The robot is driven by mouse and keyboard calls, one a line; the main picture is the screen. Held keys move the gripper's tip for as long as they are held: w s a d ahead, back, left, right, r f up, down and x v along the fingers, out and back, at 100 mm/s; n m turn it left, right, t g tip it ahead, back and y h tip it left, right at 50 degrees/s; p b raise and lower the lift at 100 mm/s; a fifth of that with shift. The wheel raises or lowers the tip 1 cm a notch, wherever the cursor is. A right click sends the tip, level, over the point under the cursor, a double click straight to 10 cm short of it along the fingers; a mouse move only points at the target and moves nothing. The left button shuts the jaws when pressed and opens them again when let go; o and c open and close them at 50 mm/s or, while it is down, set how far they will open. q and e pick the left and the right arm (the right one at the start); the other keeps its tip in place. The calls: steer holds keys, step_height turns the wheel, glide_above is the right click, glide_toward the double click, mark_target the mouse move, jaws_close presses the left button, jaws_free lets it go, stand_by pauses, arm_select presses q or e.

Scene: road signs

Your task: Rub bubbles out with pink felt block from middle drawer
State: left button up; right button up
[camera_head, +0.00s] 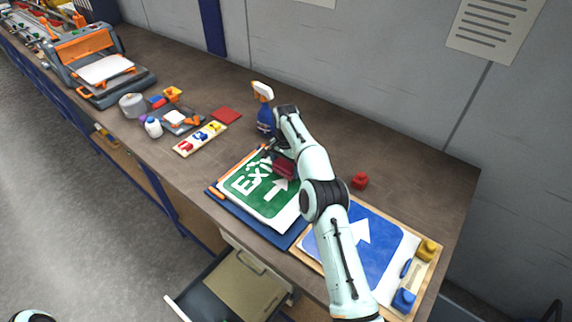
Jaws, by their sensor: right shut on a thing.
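My right gripper (279,156) is shut on the pink felt block (285,170), which looks dark pink here. The block is over the upper right part of a green EXIT sign (254,198) with white lettering and a white arrow. I cannot tell whether the block touches the sign. No bubbles can be made out at this size. The sign lies on a dark blue mat (233,215). An open drawer (202,299) juts out below the table's front edge. My left gripper is out of view.
A blue arrow sign (384,250) lies on a wooden board at right, partly behind my right arm. A spray bottle (264,112) stands behind the gripper. A red block (360,181) sits right of the arm. Small tools and a tray (200,139) are at left.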

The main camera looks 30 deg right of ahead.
mark_target(275, 163)
steer(key=shift+f, duration=0.4)
steer(key=shift+w+a, duration=0.45)
steer(key=shift+a, duration=0.35)
steer(key=shift+w+a, duration=0.4)
steer(key=shift+a, duration=0.35)
steer(key=shift+w+a, duration=0.1)
steer(key=shift+a, duration=1.75)
steer(key=shift+w+a, duration=0.2)
steer(key=shift+a, duration=1.55)
steer(key=shift+s+a+f+b, duration=0.15)
steer(key=shift+s+a+b, duration=0.1)
steer(key=shift+a+b, duration=0.25)
steer(key=shift+s+a, duration=0.3)
steer(key=shift+a, duration=0.3)
steer(key=shift+s+a, duration=0.25)
steer(key=shift+a, duration=0.35)
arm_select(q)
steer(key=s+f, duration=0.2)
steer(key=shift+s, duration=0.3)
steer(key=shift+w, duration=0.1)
arm_select(e)
steer(key=shift+w, duration=0.1)
